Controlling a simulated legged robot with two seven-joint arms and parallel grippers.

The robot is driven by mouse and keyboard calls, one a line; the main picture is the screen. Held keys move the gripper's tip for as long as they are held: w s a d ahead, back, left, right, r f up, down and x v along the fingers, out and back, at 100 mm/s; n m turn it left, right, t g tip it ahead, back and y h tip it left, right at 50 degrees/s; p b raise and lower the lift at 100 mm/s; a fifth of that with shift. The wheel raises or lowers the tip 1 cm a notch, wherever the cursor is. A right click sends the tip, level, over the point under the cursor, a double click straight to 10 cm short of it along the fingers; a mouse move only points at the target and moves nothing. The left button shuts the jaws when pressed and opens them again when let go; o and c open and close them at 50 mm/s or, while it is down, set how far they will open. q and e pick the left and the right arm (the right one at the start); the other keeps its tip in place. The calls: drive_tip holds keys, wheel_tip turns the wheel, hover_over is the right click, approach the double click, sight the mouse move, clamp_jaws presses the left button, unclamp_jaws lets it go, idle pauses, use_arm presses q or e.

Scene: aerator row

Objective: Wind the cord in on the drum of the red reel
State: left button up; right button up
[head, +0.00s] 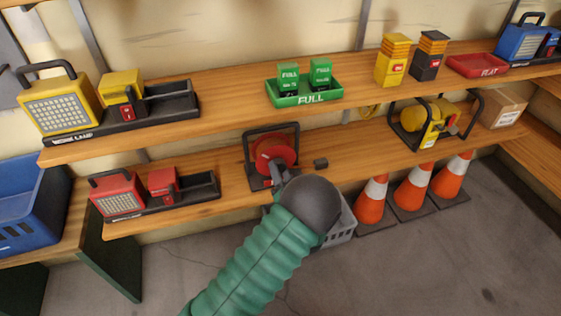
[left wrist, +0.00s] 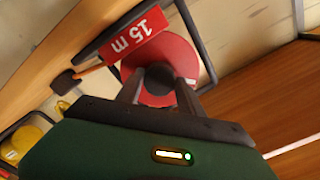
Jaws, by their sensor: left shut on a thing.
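The red reel (head: 276,150) stands in a black frame on the lower shelf, at the middle of the head view. A short orange stretch of cord (left wrist: 91,69) runs from the reel to a black plug (left wrist: 66,82), which lies beside the reel in the head view (head: 320,163). My right gripper is out of view.
A yellow reel (head: 436,118) stands further right on the lower shelf (head: 355,148). A red work lamp (head: 118,194) on a black tray is to the left. A green tray (head: 305,99) is on the shelf above. Orange cones (head: 412,188) and a grey basket (head: 343,232) are below.

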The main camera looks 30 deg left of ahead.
use_arm(q)
drive_tip(key=m+p, duration=0.4)
drive_tip(key=shift+d+r+m, duration=0.15)
drive_tip(key=shift+m, duration=0.25)
drive_tip(key=shift+m+p, duration=0.95)
drive_tip(key=shift+m, duration=0.15)
drive_tip(key=shift+f+m+p, duration=0.2)
drive_tip(key=shift+m+p, duration=0.25)
drive_tip(key=shift+m, duration=0.45)
drive_tip(key=shift+f+m, duration=0.1)
drive_tip(key=shift+m, duration=0.2)
drive_tip(key=o, duration=1.1)
drive_tip(key=shift+w, duration=0.1)
drive_tip(key=shift+o, duration=1.4)
drive_tip(key=shift+d, duration=0.1)
